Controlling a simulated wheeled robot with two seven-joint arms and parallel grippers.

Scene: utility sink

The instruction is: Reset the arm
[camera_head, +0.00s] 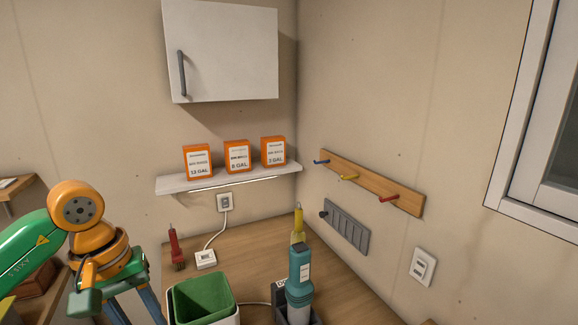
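My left arm (75,206), green and orange, comes in from the left edge and bends down at an orange joint. Its lower end (97,262) is beside the left edge of the wooden counter (260,225). The parts there overlap and run towards the bottom edge, so I cannot make out whether the fingers are open or shut. I see nothing clearly held. My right arm and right gripper are not in view.
A green-lined bin (203,298) and a teal bottle-like device (299,275) stand at the front. Behind are a red brush (176,248), a yellow tool (298,225) and a white box (206,259). A shelf (230,180) holds orange boxes below a cabinet (225,55). A hook rail (375,184) hangs right.

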